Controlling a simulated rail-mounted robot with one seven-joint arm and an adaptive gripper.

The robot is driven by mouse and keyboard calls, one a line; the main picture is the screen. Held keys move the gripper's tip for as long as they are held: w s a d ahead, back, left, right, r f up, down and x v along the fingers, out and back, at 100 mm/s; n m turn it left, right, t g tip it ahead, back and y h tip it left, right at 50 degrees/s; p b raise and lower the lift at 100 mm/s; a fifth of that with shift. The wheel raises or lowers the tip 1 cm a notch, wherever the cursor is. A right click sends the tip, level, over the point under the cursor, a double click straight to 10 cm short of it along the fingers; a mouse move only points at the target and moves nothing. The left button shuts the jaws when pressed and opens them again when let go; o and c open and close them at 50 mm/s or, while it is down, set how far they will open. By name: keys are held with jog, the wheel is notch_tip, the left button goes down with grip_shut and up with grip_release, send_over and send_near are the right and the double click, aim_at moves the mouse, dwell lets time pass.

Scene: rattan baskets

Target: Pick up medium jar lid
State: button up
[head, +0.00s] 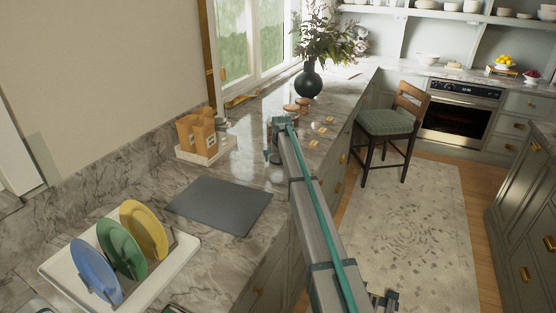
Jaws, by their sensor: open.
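No jar lid can be told for sure at this distance. Two round brown tops (291,108) stand close together on the marble counter, near the dark vase. Several small pale pieces with yellowish middles (322,130) lie in a row to their right, near the counter's edge; they are too small to identify. My arm reaches up over the counter from the bottom of the head view. My gripper (272,146) is at its far end, below and left of the brown tops and apart from them. It is open, its fingers small and partly hidden by the arm.
A dark vase with leafy branches (308,82) stands behind the brown tops. Brown cartons (197,132) sit in a white tray at left. A grey mat (219,205) lies flat, and a white rack (182,262) holds colored plates. A green-seated chair (386,122) stands right of the counter.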

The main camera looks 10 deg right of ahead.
jog(key=c, duration=1)
jog(key=shift+r, duration=0.1)
jog(key=shift+c, duration=0.2)
